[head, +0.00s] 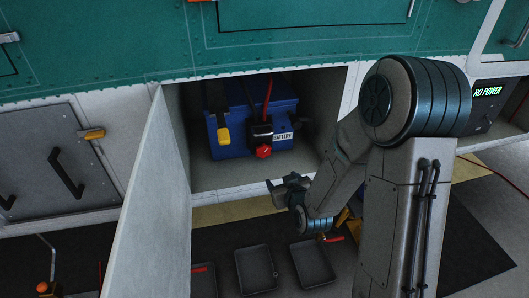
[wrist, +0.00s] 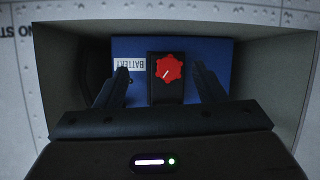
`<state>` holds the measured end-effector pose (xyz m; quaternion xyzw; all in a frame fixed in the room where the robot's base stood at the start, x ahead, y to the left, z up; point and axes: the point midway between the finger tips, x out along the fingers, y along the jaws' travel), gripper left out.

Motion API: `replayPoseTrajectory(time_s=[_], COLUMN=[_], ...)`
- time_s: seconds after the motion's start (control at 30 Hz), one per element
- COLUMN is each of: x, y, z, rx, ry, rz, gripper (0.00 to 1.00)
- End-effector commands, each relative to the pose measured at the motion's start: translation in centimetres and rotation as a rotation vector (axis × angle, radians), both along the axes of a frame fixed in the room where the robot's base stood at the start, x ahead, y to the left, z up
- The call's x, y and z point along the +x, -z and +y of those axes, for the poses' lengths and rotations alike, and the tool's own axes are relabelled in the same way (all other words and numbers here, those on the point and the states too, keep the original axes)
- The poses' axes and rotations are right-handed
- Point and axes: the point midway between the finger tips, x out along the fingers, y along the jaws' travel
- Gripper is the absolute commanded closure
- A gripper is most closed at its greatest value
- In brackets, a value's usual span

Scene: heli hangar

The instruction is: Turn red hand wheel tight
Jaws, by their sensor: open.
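The red hand wheel (head: 263,152) sits on a black connector (head: 260,132) at the front of the blue battery (head: 235,115), inside an open bay. In the wrist view the red hand wheel (wrist: 168,69) faces me, with a pale line mark on it, and lies between my two fingers but farther away. My gripper (head: 276,184) is open and empty, outside the bay, below and slightly right of the wheel. Its fingers (wrist: 163,80) show at left and right in the wrist view, apart from the wheel.
The open bay door (head: 150,205) stands out on the left of the bay. Grey trays (head: 254,270) lie on the dark mat below. A panel at right reads "NO POWER" (head: 488,92). The bay walls (wrist: 75,70) surround the battery.

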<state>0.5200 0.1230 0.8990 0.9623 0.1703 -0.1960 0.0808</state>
Motion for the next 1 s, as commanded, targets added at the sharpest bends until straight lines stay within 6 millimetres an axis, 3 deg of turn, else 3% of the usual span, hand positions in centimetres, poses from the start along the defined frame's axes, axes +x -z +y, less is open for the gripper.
replayPoseTrajectory(time_s=[0.2, 0.57, 0.77, 1.0], x=[-0.4, -1.5, -0.5, 2.2], y=[1.1, 0.8, 1.0, 0.4], z=[2.0, 2.2, 2.4, 3.2], rx=[0.118, 0.215, 0.218, 0.218], ry=[0.007, 0.068, 0.069, 0.071], rz=[-0.192, -0.363, -0.374, -0.371], gripper=[0.36, 0.36, 0.36, 0.36])
